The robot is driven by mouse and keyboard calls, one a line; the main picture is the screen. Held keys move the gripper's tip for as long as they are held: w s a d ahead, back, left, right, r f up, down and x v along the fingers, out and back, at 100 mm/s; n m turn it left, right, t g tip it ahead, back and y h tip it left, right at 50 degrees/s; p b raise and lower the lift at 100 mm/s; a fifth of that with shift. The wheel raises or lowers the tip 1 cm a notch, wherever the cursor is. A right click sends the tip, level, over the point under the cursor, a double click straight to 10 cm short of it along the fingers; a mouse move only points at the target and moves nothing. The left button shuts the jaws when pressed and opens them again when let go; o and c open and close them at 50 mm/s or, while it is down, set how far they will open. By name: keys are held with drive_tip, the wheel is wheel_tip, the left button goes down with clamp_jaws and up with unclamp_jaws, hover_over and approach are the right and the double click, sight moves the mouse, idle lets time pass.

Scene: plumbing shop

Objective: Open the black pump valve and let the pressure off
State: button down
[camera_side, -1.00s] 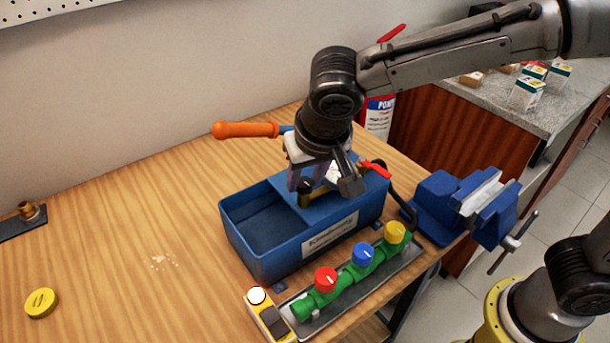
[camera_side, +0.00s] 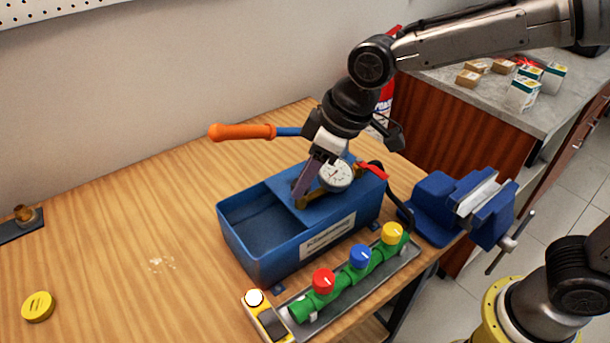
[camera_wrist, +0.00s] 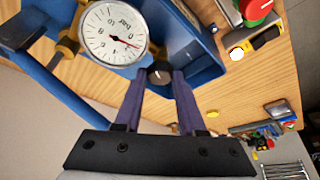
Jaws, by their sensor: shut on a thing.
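The black valve knob (camera_wrist: 159,72) sits on the pump below the gauge and shows between my fingertips in the wrist view. My gripper (camera_wrist: 160,82) is shut on this knob, one finger on each side. In the side view my gripper (camera_side: 302,188) reaches down at a slant to the top of the blue test pump (camera_side: 285,258); the knob is hidden there. The round white pressure gauge (camera_side: 336,175) stands beside my fingers. It also shows in the wrist view (camera_wrist: 113,34), marked bar, with its needle toward the lower right.
The pump's orange-handled lever (camera_side: 243,131) sticks out to the left. A green manifold (camera_side: 345,277) with red, blue and yellow knobs lies in front, beside a yellow device (camera_side: 266,316). A blue vise (camera_side: 465,205) stands at right. The table's left side is mostly clear.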

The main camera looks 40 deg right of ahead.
drive_tip(key=shift+w+d+n+g+y, duration=0.1)
drive_tip(key=shift+n+g+y, duration=0.4)
drive_tip(key=shift+n, duration=1.5)
drive_tip(key=c, duration=0.8)
unclamp_jaws()
drive_tip(key=v, duration=1.4)
drive_tip(key=shift+w, duration=0.15)
